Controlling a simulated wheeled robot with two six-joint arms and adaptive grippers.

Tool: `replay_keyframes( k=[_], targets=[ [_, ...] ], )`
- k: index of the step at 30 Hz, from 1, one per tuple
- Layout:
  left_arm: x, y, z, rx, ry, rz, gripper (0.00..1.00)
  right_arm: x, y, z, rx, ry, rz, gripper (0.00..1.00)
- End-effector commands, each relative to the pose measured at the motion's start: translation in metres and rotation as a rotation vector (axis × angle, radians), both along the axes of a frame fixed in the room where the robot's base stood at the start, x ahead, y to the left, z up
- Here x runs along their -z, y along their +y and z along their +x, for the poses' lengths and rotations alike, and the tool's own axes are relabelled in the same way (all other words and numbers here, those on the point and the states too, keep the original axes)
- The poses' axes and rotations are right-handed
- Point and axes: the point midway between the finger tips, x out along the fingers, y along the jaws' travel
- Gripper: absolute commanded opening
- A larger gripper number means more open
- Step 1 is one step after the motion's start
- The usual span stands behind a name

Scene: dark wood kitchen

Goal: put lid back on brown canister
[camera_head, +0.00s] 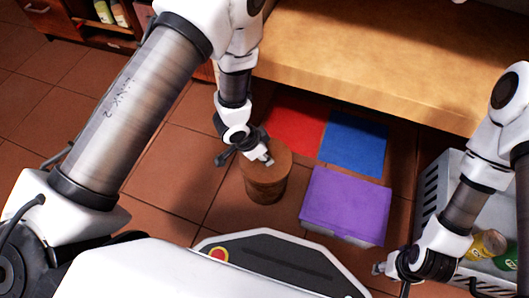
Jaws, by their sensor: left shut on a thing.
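The brown canister (266,190) stands upright on the tiled floor near the middle of the camera_head view. Its round brown lid (280,157) is at the canister's top, roughly level. I cannot tell whether it is fully seated or slightly above the rim. My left gripper (266,159) reaches down from above and is shut on the lid, covering part of its top. My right gripper (380,268) is low at the right, away from the canister, with no object visible in it; its finger opening is unclear.
A purple-topped box (346,204) stands just right of the canister. Red (296,126) and blue (355,142) flat squares lie behind it. A wooden table or counter (380,60) spans the back.

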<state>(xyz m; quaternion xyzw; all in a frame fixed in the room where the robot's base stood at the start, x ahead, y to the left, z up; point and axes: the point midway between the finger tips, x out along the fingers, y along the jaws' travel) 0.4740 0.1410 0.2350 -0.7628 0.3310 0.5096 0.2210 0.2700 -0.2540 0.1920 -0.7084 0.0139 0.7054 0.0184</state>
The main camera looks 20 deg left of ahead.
Motion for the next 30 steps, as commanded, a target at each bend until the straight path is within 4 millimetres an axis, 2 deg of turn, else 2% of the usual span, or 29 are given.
replay_keyframes(
  k=[30],
  targets=[
    [-0.0005, 0.0003, -0.0001, -0.001, 0.000, 0.000, 0.07, -0.0067, 0.0000, -0.0001, 0.000, 0.000, 0.000, 0.40]
  ],
)
